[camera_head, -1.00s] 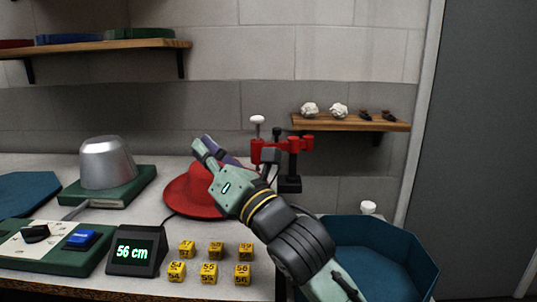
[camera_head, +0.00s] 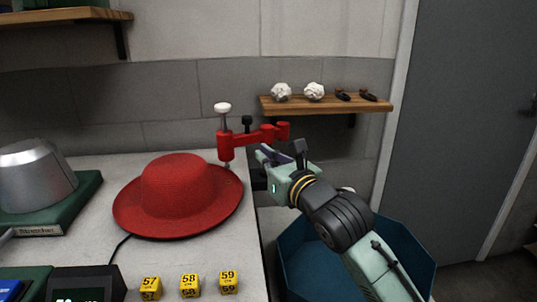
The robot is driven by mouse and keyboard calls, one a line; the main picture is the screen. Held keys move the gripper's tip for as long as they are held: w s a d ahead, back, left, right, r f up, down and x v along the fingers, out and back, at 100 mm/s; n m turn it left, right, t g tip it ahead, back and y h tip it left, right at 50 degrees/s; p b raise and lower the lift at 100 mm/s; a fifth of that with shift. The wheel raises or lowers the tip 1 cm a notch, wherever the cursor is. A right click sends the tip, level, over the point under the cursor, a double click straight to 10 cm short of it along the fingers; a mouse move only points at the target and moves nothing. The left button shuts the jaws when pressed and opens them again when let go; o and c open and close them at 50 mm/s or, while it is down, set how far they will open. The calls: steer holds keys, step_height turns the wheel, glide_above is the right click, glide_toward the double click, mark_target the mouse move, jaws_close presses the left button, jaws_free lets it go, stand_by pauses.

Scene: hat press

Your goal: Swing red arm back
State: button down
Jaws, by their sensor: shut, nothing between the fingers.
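The red arm (camera_head: 255,138) stands at the table's right rear edge. Its left end carries an upright spindle with a white knob (camera_head: 222,107) and sits above and behind the red hat's right brim. The red hat (camera_head: 175,190) lies brim-down on the table. My gripper (camera_head: 264,153) is shut and empty. It comes in from the right, with its fingertips just below the red arm in the picture. I cannot tell whether they touch it. My gripper hides most of the arm's support.
A metal hat block (camera_head: 38,170) stands on a green base at the left. Yellow number cubes (camera_head: 189,285) line the table's front. A blue bin (camera_head: 300,262) is right of the table. A wooden shelf (camera_head: 325,106) hangs behind the red arm.

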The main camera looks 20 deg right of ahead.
mark_target(242, 139)
steer(key=w+p, duration=0.1)
steer(key=w, duration=0.1)
steer(key=w+p, duration=0.1)
steer(key=w, duration=0.2)
steer(key=w+p, duration=0.1)
steer(key=w, duration=0.2)
steer(key=shift+a+r, duration=0.15)
steer(key=shift+a, duration=0.25)
steer(key=shift+w+f, duration=0.2)
steer(key=shift+w, duration=0.45)
